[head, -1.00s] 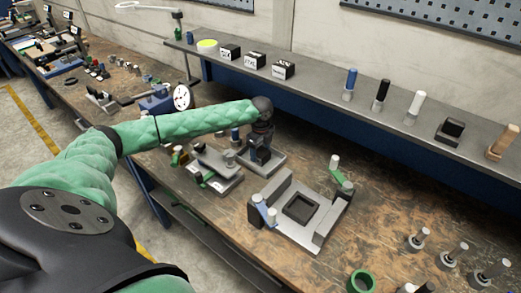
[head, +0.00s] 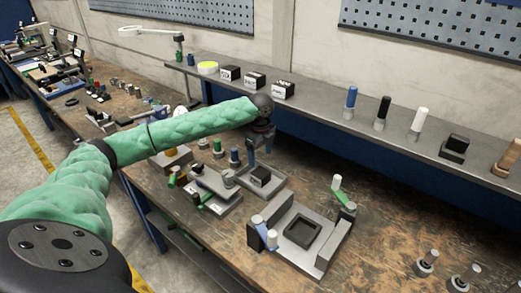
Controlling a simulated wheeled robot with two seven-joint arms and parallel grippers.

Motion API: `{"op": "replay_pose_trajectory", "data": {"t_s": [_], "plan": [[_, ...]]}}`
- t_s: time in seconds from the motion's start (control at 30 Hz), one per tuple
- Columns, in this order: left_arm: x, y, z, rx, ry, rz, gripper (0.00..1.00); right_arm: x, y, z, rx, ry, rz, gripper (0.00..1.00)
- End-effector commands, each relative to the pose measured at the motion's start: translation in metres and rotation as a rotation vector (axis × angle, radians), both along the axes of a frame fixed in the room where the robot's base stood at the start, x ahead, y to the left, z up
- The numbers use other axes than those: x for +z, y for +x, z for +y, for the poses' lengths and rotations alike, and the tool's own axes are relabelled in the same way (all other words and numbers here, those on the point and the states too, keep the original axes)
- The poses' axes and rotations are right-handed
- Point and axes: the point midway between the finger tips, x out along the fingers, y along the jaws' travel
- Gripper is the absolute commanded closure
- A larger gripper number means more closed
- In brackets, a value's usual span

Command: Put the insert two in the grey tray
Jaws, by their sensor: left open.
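My left gripper (head: 261,151) is open, fingers pointing down, a little above and behind a small black block (head: 261,175). Nothing shows between its fingers. The black block sits on a flat grey plate (head: 272,193) with a raised rim or base. I cannot read a label on it, so I cannot tell whether it is insert two. A grey fixture (head: 287,247) stands in front and to the right, with a square black-rimmed recess (head: 302,232) that looks empty. I cannot tell for sure which grey piece is the tray. My right gripper is not in view.
A grey two-level stand (head: 217,183) with green and dark clamps is just left of the plate. Green (head: 342,190) and blue (head: 263,232) levers stick up from the fixture. A raised shelf (head: 320,100) runs behind with labelled black blocks and handled tools.

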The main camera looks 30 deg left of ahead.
Motion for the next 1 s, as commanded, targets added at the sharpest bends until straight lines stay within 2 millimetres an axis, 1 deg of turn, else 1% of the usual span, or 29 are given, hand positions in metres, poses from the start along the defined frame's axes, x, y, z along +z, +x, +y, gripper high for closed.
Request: {"op": "replay_pose_trajectory", "data": {"t_s": [0.2,0.4,1.0], "plan": [[0.025,0.0,0.0,-0.001,0.0,-0.002,0.24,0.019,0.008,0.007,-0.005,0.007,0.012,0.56],[0.036,0.0,0.0,-0.001,-0.001,0.0,0.24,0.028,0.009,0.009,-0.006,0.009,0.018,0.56],[0.037,0.0,0.0,-0.001,-0.001,0.0,0.24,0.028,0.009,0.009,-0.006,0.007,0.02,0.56]]}}
